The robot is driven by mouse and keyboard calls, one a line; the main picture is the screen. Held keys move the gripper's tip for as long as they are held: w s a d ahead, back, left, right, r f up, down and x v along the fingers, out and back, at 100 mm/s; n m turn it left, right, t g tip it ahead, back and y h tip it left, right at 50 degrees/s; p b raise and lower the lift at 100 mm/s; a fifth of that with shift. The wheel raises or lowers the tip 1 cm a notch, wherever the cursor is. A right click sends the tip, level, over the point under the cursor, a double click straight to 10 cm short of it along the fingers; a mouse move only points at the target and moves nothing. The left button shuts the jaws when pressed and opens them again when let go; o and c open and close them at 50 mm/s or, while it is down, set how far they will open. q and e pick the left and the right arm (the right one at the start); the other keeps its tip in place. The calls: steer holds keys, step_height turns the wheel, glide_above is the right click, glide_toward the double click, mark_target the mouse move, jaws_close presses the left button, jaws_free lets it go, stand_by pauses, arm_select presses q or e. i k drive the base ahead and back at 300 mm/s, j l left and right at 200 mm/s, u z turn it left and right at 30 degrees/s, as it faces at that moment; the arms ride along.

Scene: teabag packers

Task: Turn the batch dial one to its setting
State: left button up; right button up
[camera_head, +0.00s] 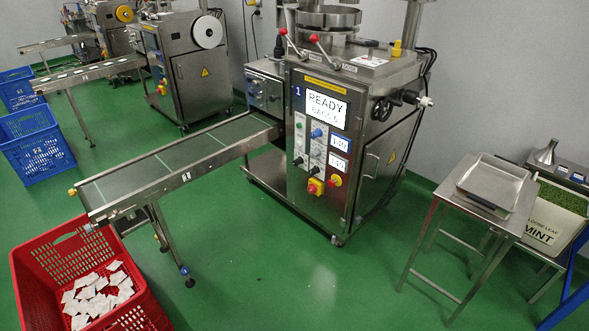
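The nearest packing machine (368,190) is steel and carries a blue label "1". Its screen (326,106) reads "READY" with a smaller line that looks like "BAGS 6". Two small white displays (339,142) sit on the panel's right and seem to read about 140. I cannot tell which control is the batch dial or where its pointer stands. Neither of my grippers is in view.
A conveyor (170,160) runs from the machine to a red crate (40,240) of white teabags (95,292). A steel table (452,200) bears a tray (462,181); a mint bin (546,226) is beside it. Green floor (290,275) before the machine is clear.

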mark_target(299, 161)
steer(key=i+j+z, duration=0.3)
steer(key=i, duration=0.5)
steer(key=i+j+z, duration=0.25)
steer(key=i+j, duration=0.25)
steer(key=i, duration=0.3)
steer(key=i+j+z, duration=0.3)
steer(key=i+j, duration=0.35)
steer(key=i, duration=0.05)
